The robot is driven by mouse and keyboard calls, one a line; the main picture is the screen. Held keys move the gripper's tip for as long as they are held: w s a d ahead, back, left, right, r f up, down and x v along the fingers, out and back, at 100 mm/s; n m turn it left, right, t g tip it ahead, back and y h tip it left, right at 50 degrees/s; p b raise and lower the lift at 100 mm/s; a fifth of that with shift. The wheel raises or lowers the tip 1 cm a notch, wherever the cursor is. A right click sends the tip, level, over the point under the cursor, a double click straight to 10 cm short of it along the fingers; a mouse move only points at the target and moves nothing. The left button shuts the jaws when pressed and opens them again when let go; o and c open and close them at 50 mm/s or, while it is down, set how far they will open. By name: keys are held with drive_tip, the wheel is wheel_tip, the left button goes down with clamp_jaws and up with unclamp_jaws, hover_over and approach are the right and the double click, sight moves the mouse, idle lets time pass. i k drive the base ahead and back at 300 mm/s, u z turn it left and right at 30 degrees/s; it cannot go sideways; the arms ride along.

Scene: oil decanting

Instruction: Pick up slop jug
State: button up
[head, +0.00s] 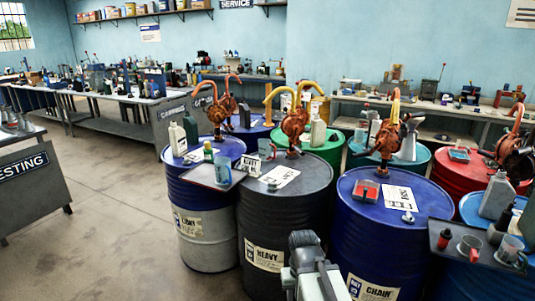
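No vessel here is readable as the slop jug. Candidates are a grey jug (497,194) on the drum at the right edge, a pale jug (177,138) on the blue-and-white drum at left, and a grey jug (318,132) behind the middle pump. Small clear mugs (510,250) stand on a dark tray at lower right, and another mug (265,149) stands near the left drum's tray. My gripper (306,262) is at the bottom middle, in front of the dark drum and apart from all these vessels. Its fingertips are not clear enough to show whether it is open.
A black drum (285,220) marked HEAVY and a blue drum (390,235) marked CHAIN stand close ahead, with copper-coloured pumps (389,138) on top. A dark tray (210,174) juts from the left drum. Free floor (110,215) lies at left, beside a TESTING bench (30,190).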

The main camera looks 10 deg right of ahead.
sight(265, 145)
drive_tip(key=u, duration=1.1)
drive_tip(key=i, duration=2)
drive_tip(key=z, duration=0.8)
